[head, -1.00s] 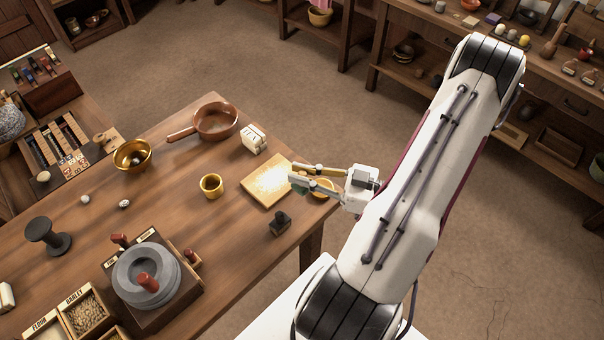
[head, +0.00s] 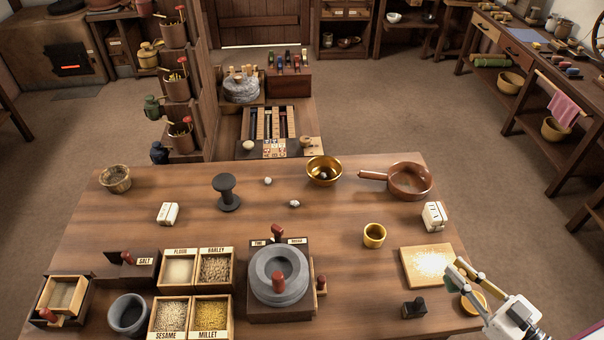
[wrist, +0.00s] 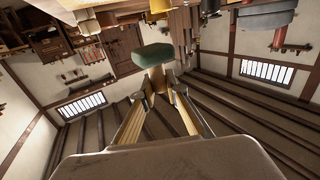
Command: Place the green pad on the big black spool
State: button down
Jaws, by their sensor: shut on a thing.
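The big black spool (head: 228,192) stands upright on the left part of the wooden table in the head view, its top bare. My gripper (head: 457,268) is at the table's right side, above the edge of a floury board and far from the spool. In the wrist view my gripper (wrist: 162,82) is shut on the green pad (wrist: 153,56), a rounded block held at the fingertips.
Between gripper and spool stand a yellow cup (head: 374,235), a brass bowl (head: 324,172), a brown pan (head: 410,182) and a stone quern (head: 278,276). A white block (head: 168,214) lies left of the spool. Small pebbles (head: 294,203) lie right of it.

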jog(key=w+a+n+g+y, duration=0.1)
jog(key=w+a, duration=0.2)
jog(key=w, duration=0.5)
jog(key=w+a+f+y, duration=0.1)
jog(key=w+a, duration=0.3)
jog(key=w, duration=0.3)
jog(key=w+a+n+g+y, duration=0.1)
jog(key=w+a, duration=0.2)
jog(key=w, duration=0.5)
notch_tip(320, 180, up, 12)
jog(key=n+g+y, duration=0.2)
send_over(223, 180)
jog(key=shift+s+r, duration=0.1)
jog(key=shift+r, duration=0.1)
jog(key=shift+f, duration=0.15)
jog(key=shift+f, duration=3)
jog(key=shift+f, duration=1.9)
